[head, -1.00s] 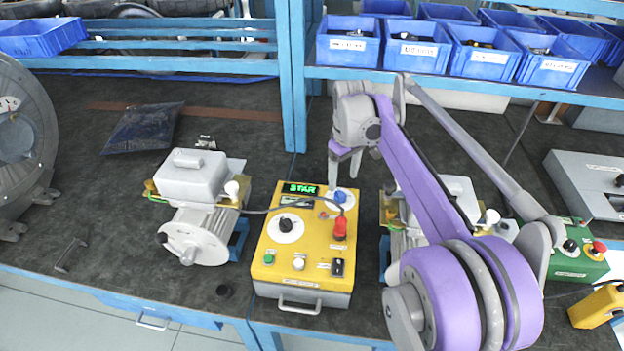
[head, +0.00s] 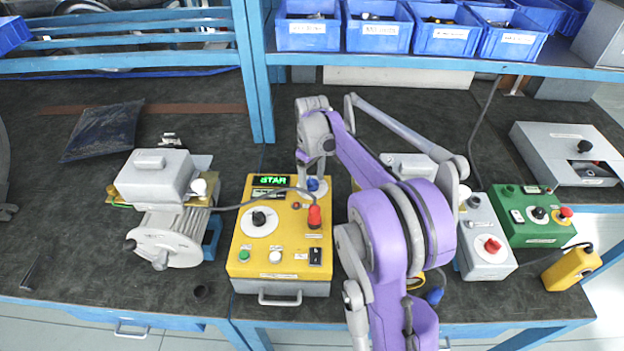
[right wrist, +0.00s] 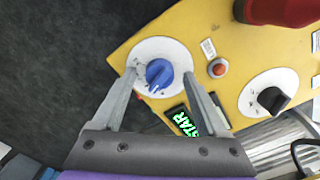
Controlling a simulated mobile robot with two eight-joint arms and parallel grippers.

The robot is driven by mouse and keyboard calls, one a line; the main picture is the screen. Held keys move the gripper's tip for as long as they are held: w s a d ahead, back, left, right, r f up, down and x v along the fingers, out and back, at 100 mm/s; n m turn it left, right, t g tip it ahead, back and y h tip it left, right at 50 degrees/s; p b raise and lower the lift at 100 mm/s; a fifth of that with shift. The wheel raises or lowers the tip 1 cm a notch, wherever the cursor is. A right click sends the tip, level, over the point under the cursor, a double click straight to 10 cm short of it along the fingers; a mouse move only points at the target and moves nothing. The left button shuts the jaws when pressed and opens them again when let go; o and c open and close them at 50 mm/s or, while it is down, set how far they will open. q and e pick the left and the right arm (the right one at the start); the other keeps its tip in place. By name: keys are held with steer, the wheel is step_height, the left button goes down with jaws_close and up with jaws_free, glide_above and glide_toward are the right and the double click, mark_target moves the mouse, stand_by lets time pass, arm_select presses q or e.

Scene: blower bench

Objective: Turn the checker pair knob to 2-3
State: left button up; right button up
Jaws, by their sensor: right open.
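The yellow checker box (head: 288,262) stands on the bench, with a lit green display reading "STAR" (head: 271,181). A blue knob (head: 313,184) on a white dial sits at its far right corner; it also shows in the right wrist view (right wrist: 158,73). The dial's marks are too small to read. My left gripper is not in view.
A red plug (head: 314,216) with a cable stands on the box near the blue knob. A grey motor (head: 168,235) is at left. A grey box (head: 486,245) and green box (head: 536,225) stand at right. Blue bins (head: 378,33) line the shelf.

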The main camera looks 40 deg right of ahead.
steer(key=shift+f, duration=0.15)
jaws_close()
stand_by(0.4)
steer(key=shift+m, duration=0.3)
steer(key=m, duration=0.3)
steer(key=shift+m+b, duration=0.35)
steer(key=shift+m, duration=1.75)
